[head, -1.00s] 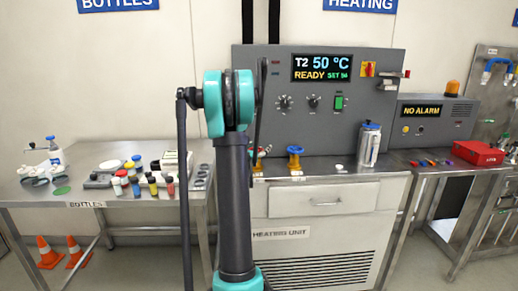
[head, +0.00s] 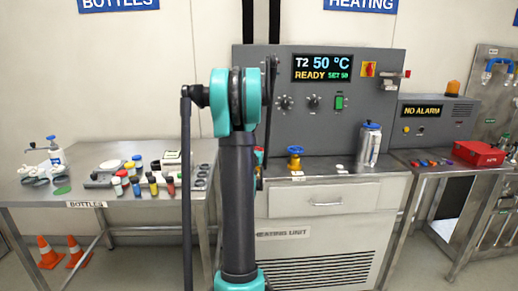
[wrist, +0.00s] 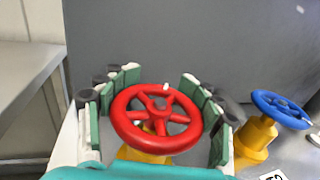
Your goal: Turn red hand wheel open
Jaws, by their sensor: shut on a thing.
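The red hand wheel (wrist: 157,119) sits on a yellow valve body in the middle of the wrist view, with a small white mark on its far rim. My gripper (wrist: 160,77) has its green-padded fingers on the left and right of the wheel, shut on its rim. Exact pad contact is partly hidden by the rim. In the head view, my arm covers nearly all of the red wheel and hides my gripper.
A blue hand wheel (wrist: 281,110) on a yellow valve stands close to the right of my fingers. The grey heating unit panel (head: 330,125) rises behind. A metal flask (head: 369,145) stands further right. The bottles table (head: 150,205) is at left.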

